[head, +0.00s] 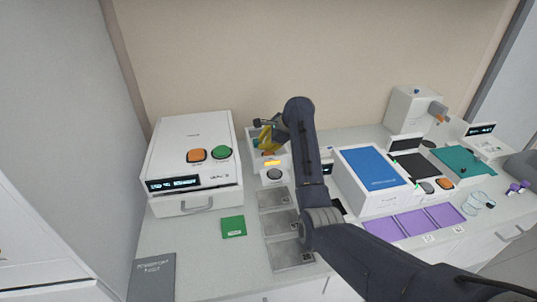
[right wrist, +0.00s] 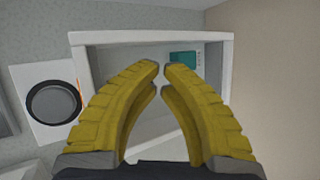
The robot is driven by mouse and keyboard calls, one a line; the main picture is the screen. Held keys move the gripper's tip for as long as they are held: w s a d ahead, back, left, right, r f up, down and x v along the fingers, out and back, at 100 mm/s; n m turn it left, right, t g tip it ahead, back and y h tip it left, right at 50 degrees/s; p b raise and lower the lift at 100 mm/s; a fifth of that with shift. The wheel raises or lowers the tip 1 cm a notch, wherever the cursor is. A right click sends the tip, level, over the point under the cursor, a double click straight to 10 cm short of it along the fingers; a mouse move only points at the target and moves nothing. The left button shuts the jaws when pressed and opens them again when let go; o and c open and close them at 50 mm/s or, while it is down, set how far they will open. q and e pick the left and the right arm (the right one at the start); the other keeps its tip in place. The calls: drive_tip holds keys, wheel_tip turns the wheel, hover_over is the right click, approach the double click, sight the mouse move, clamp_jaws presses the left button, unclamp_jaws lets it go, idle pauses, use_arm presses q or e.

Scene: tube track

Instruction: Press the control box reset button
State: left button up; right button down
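My right gripper (head: 266,141) has yellow fingers and hangs over a small open-topped white box behind the metal plates. In the right wrist view my right gripper (right wrist: 164,64) points into this white tray-like box (right wrist: 225,95); its fingertips meet with nothing between them. A dark round button (head: 274,174) sits on a white panel at the front of the box, beside an orange light. The button (right wrist: 53,102) also shows left of the fingers, apart from them. No label naming it as reset is readable. My left gripper is out of view.
A large white machine (head: 197,150) with orange and green buttons stands left. Grey metal plates (head: 281,222) and a green pad (head: 233,227) lie in front. A blue-topped box (head: 371,167) and purple trays (head: 412,222) are right. My right arm crosses the middle and hides part of the bench.

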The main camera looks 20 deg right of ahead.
sight(265, 152)
drive_tip(key=shift+f, duration=0.95)
idle(1.4)
drive_tip(key=shift+r, duration=0.95)
drive_tip(key=shift+r, duration=2.5)
